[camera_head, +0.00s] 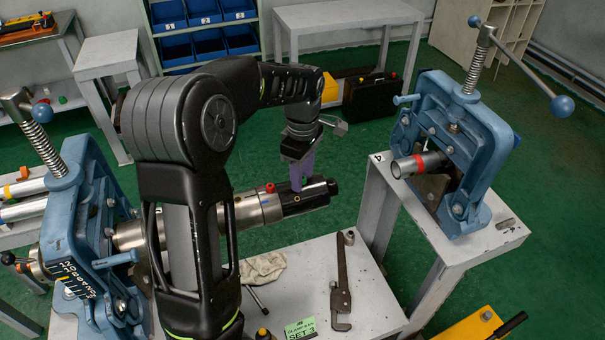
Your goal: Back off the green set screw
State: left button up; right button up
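A metal pipe (248,210) runs out to the right from the blue vise (88,235) at the left. A black collar (318,194) sits on its free end. A red screw (270,187) stands up on the pipe's fitting, left of the collar. I cannot make out a green set screw; the gripper may hide it. My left gripper (297,187) points down, its purple fingers at the top of the fitting between the red screw and the black end. Its fingertips are close together, but whether they grip anything is unclear. My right gripper is not in view.
A second blue vise (455,140) holds a short pipe (418,164) on the right-hand bench. A wrench (341,285), a cloth (263,268) and a green label card (301,329) lie on the low table (382,310) below. Green floor is open behind.

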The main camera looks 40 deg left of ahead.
pick_arm(q)
jog(key=shift+r, duration=0.1)
notch_tip(320, 180, up, 8)
jog(key=shift+f+b, duration=0.15)
jog(key=shift+b, duration=0.35)
dwell(0.4)
